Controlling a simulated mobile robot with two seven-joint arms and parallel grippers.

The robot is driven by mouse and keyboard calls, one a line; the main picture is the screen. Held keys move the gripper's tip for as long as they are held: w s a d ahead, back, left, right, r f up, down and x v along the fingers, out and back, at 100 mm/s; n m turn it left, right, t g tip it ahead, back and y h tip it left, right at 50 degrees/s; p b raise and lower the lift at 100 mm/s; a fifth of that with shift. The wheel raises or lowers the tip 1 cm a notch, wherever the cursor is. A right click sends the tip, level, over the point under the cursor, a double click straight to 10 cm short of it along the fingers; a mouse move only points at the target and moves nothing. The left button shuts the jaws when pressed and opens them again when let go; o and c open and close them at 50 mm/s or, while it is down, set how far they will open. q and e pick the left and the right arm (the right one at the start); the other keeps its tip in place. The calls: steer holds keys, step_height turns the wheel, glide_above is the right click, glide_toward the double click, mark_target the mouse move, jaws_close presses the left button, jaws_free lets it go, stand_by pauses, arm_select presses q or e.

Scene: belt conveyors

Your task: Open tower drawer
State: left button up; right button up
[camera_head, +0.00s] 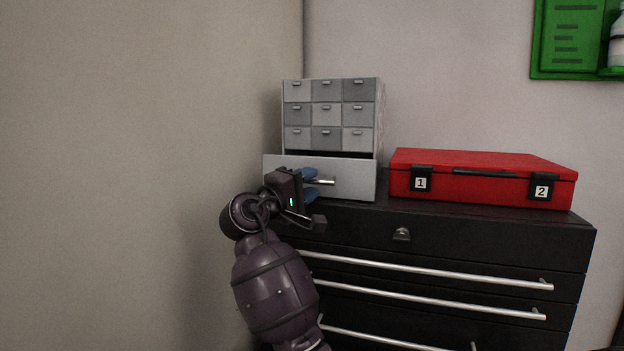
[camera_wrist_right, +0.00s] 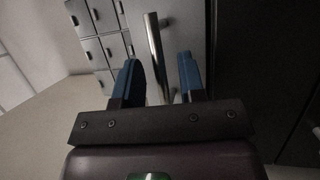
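The grey drawer tower (camera_head: 379,120) stands on a black cabinet against the wall. Its wide bottom drawer (camera_head: 355,185) sticks out from the tower, with a dark gap above its front. A silver bar handle (camera_head: 326,181) is on that drawer's front; it also shows in the right wrist view (camera_wrist_right: 155,50). My right gripper (camera_head: 311,184) is at the handle, with blue fingers on either side of the bar. In the right wrist view the fingers (camera_wrist_right: 160,80) stand apart, with visible gaps beside the bar. My left gripper is out of view.
A red case (camera_head: 485,180) with tags 1 and 2 lies right of the tower on the black cabinet (camera_head: 490,235). The cabinet has long silver handles below. A beige wall (camera_head: 140,150) is close on the left. A green panel (camera_head: 575,40) hangs upper right.

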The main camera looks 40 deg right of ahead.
steer(key=shift+d+r, duration=0.1)
steer(key=shift+d, duration=0.55)
steer(key=shift+c, duration=0.3)
jaws_close()
steer(key=shift+a, duration=0.1)
